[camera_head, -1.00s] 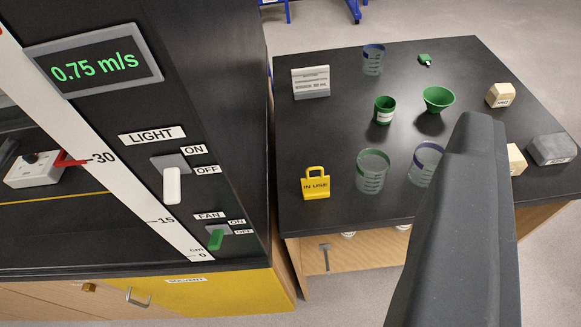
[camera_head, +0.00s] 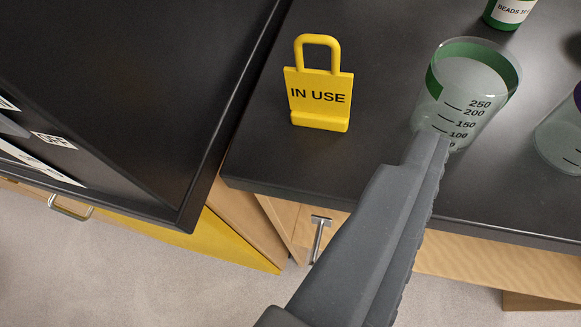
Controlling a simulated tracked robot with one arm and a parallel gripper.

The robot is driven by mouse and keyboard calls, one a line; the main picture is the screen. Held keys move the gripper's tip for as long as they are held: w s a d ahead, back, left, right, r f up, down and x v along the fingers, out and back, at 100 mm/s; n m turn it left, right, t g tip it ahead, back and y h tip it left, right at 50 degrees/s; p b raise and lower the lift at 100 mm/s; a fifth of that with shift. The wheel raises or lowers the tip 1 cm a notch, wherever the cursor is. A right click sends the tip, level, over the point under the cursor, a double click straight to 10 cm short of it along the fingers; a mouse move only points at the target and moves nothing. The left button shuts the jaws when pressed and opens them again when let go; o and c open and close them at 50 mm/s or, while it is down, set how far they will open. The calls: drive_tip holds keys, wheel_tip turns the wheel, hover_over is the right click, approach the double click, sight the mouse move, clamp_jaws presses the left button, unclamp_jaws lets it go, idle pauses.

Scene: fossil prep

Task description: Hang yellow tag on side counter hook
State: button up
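The yellow tag (camera_head: 319,97) reads "IN USE" and has a loop handle on top. It stands upright on the black side counter (camera_head: 330,165), left of a green-banded beaker. A grey metal hook (camera_head: 319,238) sticks out from the wooden panel under the counter's front edge, with nothing on it. My gripper (camera_head: 433,142) reaches up from below, its tip overlapping the beaker's lower part in the picture. It is right of the tag and apart from it. Its fingers overlap from this angle, so their opening cannot be told.
The green-banded beaker (camera_head: 468,88) stands close to my gripper's tip. Another beaker (camera_head: 563,135) is at the right edge, and a green labelled jar (camera_head: 508,11) at the top. A black-topped cabinet (camera_head: 120,110) stands at left. The counter around the tag is clear.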

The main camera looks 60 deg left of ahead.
drive_tip(key=s+a+f+n+g+y+p, duration=0.1)
drive_tip(key=s+a+f+n+g+y, duration=0.2)
drive_tip(key=a+f, duration=0.7)
drive_tip(key=m+t+y+b, duration=0.1)
approach(320, 107)
drive_tip(key=x, duration=0.4)
drive_tip(key=shift+d+f, duration=0.25)
drive_tip(key=shift+f, duration=0.2)
drive_tip(key=shift+a+r+b+x, duration=0.1)
drive_tip(key=shift+b+x, duration=0.1)
drive_tip(key=shift+x, duration=0.7)
drive_tip(key=shift+a+r+b+x, duration=0.1)
drive_tip(key=shift+a+b+x, duration=0.05)
drive_tip(key=shift+x, duration=0.75)
drive_tip(key=shift+a+r+b+x, duration=0.1)
drive_tip(key=shift+r+b+x, duration=0.1)
drive_tip(key=shift+x, duration=0.75)
drive_tip(key=shift+w+a+f, duration=0.2)
drive_tip(key=shift+w, duration=0.2)
drive_tip(key=c, duration=1)
